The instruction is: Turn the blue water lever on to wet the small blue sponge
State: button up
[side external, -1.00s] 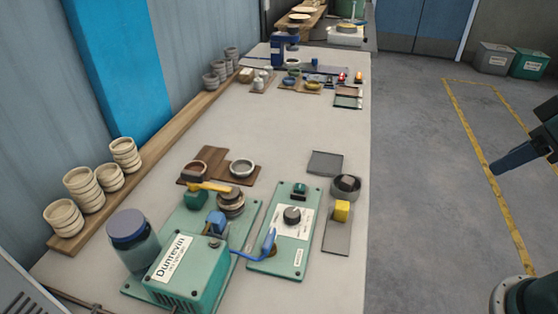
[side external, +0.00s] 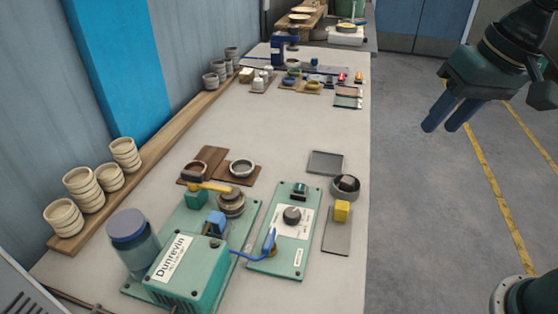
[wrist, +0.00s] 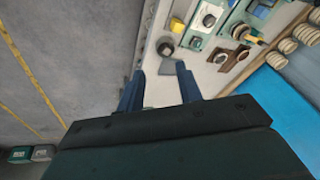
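The Dunrevin machine (side external: 188,275) stands at the front of the bench on a green base. A small blue block (side external: 217,221), which looks like the sponge, sits on this base behind the machine. A curved blue lever (side external: 268,243) stands at the left edge of the green knob panel (side external: 297,258), with a blue line running toward the machine. My gripper (side external: 442,129) is raised over the floor right of the bench, well apart from both. In the wrist view its two blue fingers (wrist: 160,71) are spread with nothing between them.
A yellow block (side external: 342,210) sits on a grey tile beside a round dark bowl (side external: 345,187). A yellow-handled lever (side external: 208,187) lies across the green base. Stacked bowls (side external: 78,190) line the left shelf. The bench middle (side external: 300,120) is clear.

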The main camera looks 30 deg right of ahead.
jog(key=w+a+f+m+g, duration=0.2)
jog(key=w+a+m, duration=0.1)
jog(key=w+a, duration=0.65)
jog(key=m+g, duration=0.2)
jog(key=m, duration=0.1)
send_over(269, 237)
notch_tip(269, 237, down, 7)
jog(key=shift+h, duration=0.4)
jog(key=shift+f, duration=0.1)
notch_tip(269, 237, down, 14)
jog(key=shift+r, duration=0.2)
grip_shut()
